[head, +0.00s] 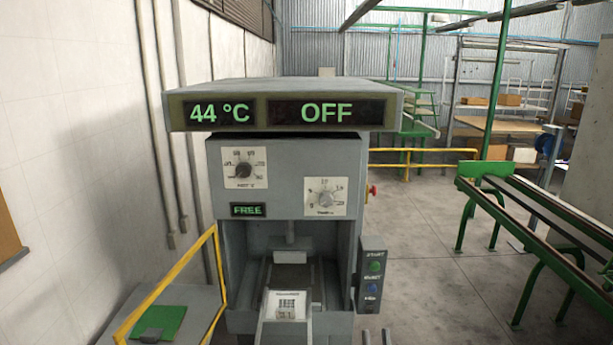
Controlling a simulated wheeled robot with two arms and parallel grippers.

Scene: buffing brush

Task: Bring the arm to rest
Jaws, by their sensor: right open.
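The rest of my right arm is out of the picture. My left gripper is not in view.
The machine's displays read "44 °C" (219,112), "OFF" (326,111) and "FREE" (248,210). A labelled grey part (290,328) sits in its bay. A yellow rail (170,285) and side table with a green pad (172,320) stand left.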

